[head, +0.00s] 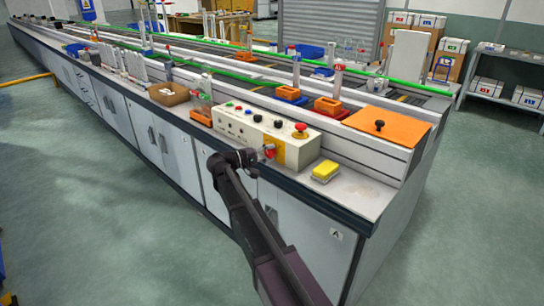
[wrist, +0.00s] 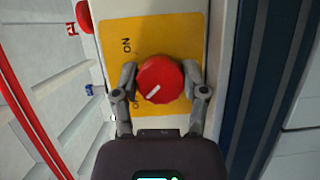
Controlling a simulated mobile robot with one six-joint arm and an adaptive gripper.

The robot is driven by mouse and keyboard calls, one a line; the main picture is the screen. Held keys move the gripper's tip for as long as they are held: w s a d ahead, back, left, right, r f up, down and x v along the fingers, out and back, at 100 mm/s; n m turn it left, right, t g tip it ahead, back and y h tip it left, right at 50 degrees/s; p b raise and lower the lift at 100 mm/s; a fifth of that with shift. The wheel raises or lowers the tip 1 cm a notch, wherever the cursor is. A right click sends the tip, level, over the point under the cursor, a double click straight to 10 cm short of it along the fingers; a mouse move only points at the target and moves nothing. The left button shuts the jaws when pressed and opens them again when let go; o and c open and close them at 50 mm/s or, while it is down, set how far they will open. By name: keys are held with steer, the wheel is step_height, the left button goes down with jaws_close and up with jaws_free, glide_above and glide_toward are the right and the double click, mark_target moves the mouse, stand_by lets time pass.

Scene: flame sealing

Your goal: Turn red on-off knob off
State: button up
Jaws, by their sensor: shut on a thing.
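The red on-off knob (wrist: 160,80) sits on a yellow plate (wrist: 150,38) in the wrist view. A short white mark on its face lies on a slant. The word ON shows on the plate at upper left; a second label at lower left is partly hidden by the left finger. My gripper (wrist: 161,76) is shut on the knob, one finger on each side. In the head view my gripper (head: 262,154) is at the front of the cream control box (head: 240,130), with the knob (head: 270,150) at its tip.
A red mushroom button (head: 300,129) and several small knobs are on top of the control box. A yellow block (head: 326,170) lies on the bench to its right. An orange lid (head: 388,127) is behind. The floor in front of the bench is clear.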

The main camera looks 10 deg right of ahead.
steer(key=shift+w+a, duration=0.15)
stand_by(0.3)
steer(key=o, duration=1.2)
steer(key=shift+a, duration=0.1)
steer(key=shift+c, duration=0.2)
steer(key=v, duration=1.2)
steer(key=shift+f, duration=0.2)
